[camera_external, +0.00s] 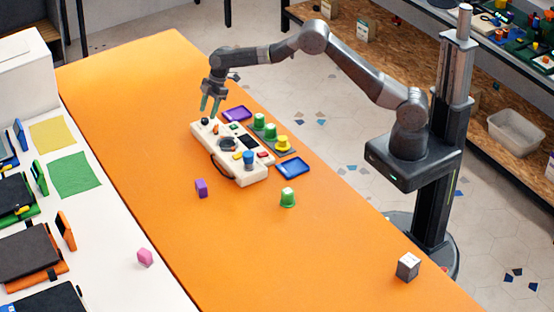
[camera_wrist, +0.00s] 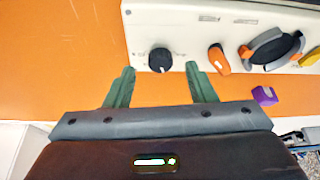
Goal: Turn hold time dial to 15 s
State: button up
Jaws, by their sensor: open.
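The cream control panel (camera_external: 245,172) lies on the orange table. A round black dial (camera_wrist: 160,60) with a pale pointer mark sits near one end of it; I cannot read any scale or label that confirms it as the hold time dial. The dial also shows in the external view (camera_external: 205,121). My gripper (camera_external: 210,105) is open and empty, pointing down above that end of the panel. In the wrist view its two green fingertips (camera_wrist: 160,69) lie to either side of the dial in the picture; I see no contact.
Beside the dial are an orange knob (camera_wrist: 218,60) and a black disc with orange grips (camera_wrist: 272,48). A blue knob (camera_external: 249,158) stands farther along the panel. The table's near end is mostly clear.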

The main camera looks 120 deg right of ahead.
aim_at(205, 122)
jog(key=shift+x, duration=1.3)
jog(key=c, duration=1)
jog(key=shift+o, duration=0.2)
